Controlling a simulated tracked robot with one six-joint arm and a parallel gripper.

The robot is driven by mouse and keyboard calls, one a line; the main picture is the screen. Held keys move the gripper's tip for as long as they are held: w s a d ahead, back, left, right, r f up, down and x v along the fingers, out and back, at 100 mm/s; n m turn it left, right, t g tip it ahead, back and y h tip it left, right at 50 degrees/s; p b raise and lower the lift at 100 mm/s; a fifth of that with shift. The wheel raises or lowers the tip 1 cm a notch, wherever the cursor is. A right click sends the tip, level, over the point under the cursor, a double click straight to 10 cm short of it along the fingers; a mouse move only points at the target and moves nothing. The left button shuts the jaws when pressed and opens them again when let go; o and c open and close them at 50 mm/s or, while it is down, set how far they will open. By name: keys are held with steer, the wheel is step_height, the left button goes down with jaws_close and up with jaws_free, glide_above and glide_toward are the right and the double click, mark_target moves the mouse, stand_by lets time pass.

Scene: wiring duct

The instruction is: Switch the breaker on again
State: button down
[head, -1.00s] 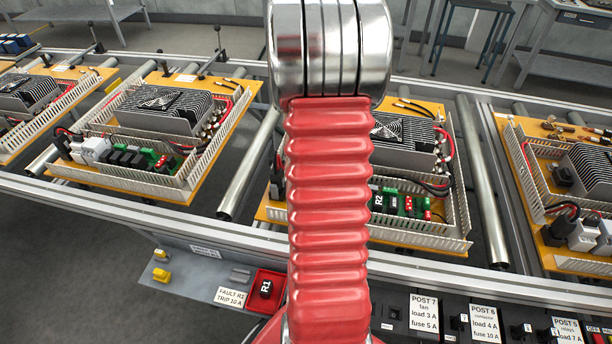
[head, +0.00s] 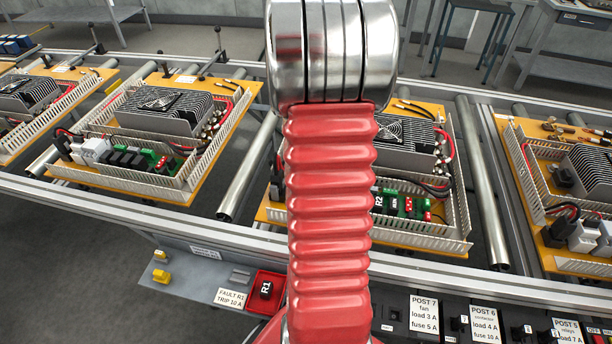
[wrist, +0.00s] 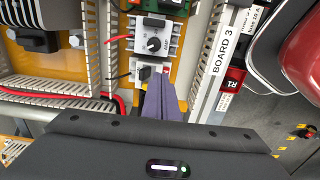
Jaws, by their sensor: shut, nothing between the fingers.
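In the wrist view two white modules stand in a row on the board. One has a round black rotary knob (wrist: 154,44). The nearer module has a black lever or toggle (wrist: 143,73); I cannot tell its on or off position. My gripper (wrist: 160,82) is shut and empty, its purple-grey fingers right beside the nearer module. Whether they touch the black lever I cannot tell, as the fingers cover part of that module. In the head view my arm hides this part of the middle board (head: 272,212) and my gripper.
Slotted duct walls (wrist: 108,45) run close to the modules, with red and black wires beside them. A "BOARD 3" label (wrist: 222,52) lies along the rail. A red tray (head: 268,284) with relay R1 sits on the ledge. Neighbouring boards (head: 150,135) stand left and right on the conveyor.

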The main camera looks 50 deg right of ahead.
step_height(320, 180, up, 5)
steer(key=shift+r, duration=0.15)
stand_by(0.5)
steer(key=shift+s, duration=0.1)
stand_by(0.5)
